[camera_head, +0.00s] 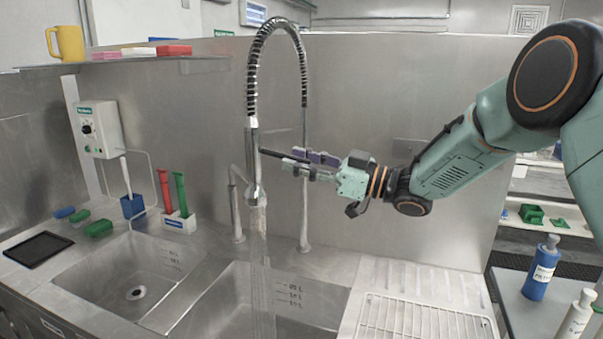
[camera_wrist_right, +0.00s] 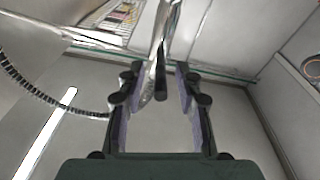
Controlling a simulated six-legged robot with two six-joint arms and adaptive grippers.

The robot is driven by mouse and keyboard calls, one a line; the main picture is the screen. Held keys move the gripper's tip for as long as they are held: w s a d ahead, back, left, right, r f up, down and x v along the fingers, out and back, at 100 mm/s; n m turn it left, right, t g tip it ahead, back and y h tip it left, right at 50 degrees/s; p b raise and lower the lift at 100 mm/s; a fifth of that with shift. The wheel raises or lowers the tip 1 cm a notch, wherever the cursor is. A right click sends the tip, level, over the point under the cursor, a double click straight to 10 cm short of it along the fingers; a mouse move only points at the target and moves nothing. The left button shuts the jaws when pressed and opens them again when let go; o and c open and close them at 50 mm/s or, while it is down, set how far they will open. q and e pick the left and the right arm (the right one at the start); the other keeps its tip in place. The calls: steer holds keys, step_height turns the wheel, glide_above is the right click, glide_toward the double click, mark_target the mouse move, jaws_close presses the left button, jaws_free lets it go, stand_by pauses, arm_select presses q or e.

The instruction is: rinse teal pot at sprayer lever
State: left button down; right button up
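The sprayer (camera_head: 253,165) hangs at the end of a coiled spring hose above the right sink basin. Its dark lever (camera_head: 272,154) sticks out to the right. My right gripper (camera_head: 300,161) reaches in from the right at the lever. In the right wrist view its two fingers (camera_wrist_right: 160,100) stand apart, with the dark lever end (camera_wrist_right: 160,83) between them and gaps on both sides. No teal pot can be seen. My left gripper is not in view.
The right basin (camera_head: 225,300) and left basin (camera_head: 105,275) look empty. A ribbed drainboard with a wire rack (camera_head: 410,318) lies at right. A holder with red and green brushes (camera_head: 180,222) stands behind the left basin. Blue and white bottles (camera_head: 541,270) stand at far right.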

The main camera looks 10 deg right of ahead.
steer(key=v, duration=1)
steer(key=shift+a, duration=0.15)
